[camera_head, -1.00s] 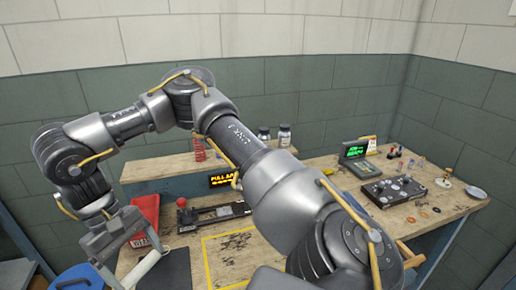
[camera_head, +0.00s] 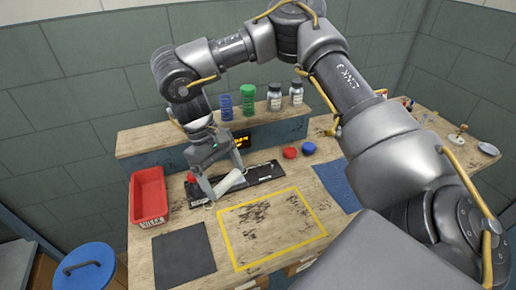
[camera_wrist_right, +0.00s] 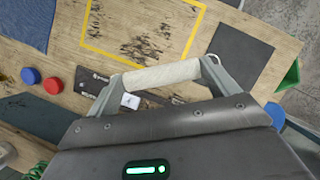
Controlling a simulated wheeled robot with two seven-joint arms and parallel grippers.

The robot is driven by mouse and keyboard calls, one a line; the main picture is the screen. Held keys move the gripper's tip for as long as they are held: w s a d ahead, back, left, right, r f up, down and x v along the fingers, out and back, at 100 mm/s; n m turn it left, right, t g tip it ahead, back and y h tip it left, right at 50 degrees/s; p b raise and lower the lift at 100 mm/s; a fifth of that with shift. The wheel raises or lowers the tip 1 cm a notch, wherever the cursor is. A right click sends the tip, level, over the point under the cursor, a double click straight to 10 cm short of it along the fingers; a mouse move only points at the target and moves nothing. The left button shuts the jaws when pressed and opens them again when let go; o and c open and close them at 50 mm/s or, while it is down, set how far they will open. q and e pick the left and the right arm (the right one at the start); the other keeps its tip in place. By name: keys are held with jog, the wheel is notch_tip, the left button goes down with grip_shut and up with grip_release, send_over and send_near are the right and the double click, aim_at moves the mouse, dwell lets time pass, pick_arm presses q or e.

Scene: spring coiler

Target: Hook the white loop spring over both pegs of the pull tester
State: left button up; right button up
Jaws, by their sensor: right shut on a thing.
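The white loop spring (camera_head: 229,182) is a pale cylinder held lengthwise between the fingertips of my right gripper (camera_head: 228,184). In the right wrist view the spring (camera_wrist_right: 160,76) spans from one fingertip to the other, with a small thin loop near an end. The pull tester (camera_head: 262,170) is a long black base with a red knob (camera_head: 191,177) at its left. The gripper and spring are over its left and front part. In the wrist view the tester (camera_wrist_right: 92,83) lies partly behind the spring and gripper. I cannot make out its pegs. My left gripper is not in view.
A red tray (camera_head: 150,198) stands left of the tester. A dark mat (camera_head: 182,252) and a yellow-outlined square (camera_head: 275,255) lie in front. Red (camera_head: 290,152) and blue (camera_head: 309,148) round pieces sit to the right. A shelf behind holds a green coil (camera_head: 248,101) and jars (camera_head: 274,96).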

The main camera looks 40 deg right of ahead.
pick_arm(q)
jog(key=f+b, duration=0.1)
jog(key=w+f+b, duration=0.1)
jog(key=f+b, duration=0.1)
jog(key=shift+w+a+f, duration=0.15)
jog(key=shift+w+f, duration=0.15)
pick_arm(e)
jog(key=w+d+f+n+t, duration=0.2)
jog(key=d+n, duration=0.3)
jog(key=n, duration=0.4)
jog(key=w+d+f+n+t, duration=0.2)
jog(key=d+n, duration=0.3)
jog(key=n, duration=0.5)
jog(key=w+d+f+n+t, duration=0.1)
jog(key=d+n+t, duration=0.3)
jog(key=n, duration=0.6)
jog(key=shift+w+d+f+t, duration=0.3)
jog(key=shift+w+d+f, duration=0.1)
jog(key=shift+w+d, duration=0.4)
pick_arm(q)
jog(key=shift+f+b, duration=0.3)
jog(key=shift+b, duration=0.2)
pick_arm(e)
jog(key=shift+f, duration=0.25)
